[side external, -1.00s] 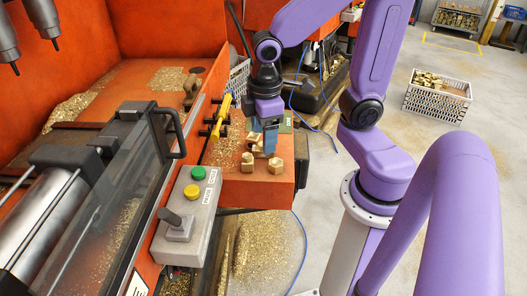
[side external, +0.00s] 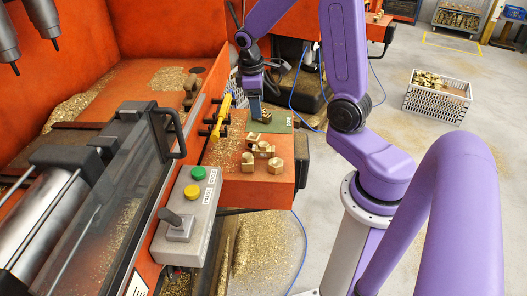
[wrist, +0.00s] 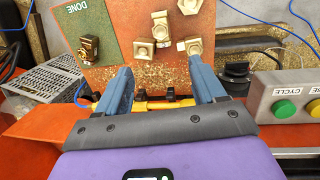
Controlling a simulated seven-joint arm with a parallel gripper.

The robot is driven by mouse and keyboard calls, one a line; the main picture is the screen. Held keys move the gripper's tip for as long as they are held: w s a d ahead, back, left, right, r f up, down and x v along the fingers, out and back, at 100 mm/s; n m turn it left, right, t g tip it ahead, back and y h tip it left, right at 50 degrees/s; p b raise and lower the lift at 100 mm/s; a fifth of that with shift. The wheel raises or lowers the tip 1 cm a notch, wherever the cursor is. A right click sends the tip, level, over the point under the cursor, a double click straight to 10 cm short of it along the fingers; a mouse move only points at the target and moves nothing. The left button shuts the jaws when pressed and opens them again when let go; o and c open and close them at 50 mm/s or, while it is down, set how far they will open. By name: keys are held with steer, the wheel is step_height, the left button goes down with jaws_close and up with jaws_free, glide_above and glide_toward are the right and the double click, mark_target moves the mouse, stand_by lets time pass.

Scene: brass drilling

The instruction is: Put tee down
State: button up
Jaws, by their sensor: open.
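A brass fitting that looks like a tee (wrist: 89,46) rests on the green mat marked DONE (wrist: 62,25), at upper left in the wrist view. In the side external view the fitting (side external: 265,117) is on the mat (side external: 281,124), just right of my fingers. My gripper (side external: 255,110) is open and empty, at the mat's far left edge. In the wrist view my gripper (wrist: 163,84) has its blue fingers wide apart, with the mat and fittings beyond them.
Several brass fittings (side external: 248,163) stand and lie on the orange table (side external: 233,189) nearer the camera. A yellow-handled bar (side external: 224,109) is left of the mat, near my gripper. A control box (side external: 184,220) stands at the front left. A crate of brass parts (side external: 438,93) is on the floor.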

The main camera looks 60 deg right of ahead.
mark_target(263, 145)
steer(key=f, duration=0.5)
steer(key=d+f, duration=0.1)
steer(key=f, duration=0.5)
steer(key=d+f, duration=0.1)
steer(key=f, duration=0.4)
steer(key=shift+s+d+f, duration=0.2)
steer(key=shift+d+f, duration=0.05)
steer(key=shift+f, duration=0.1)
jaws_close()
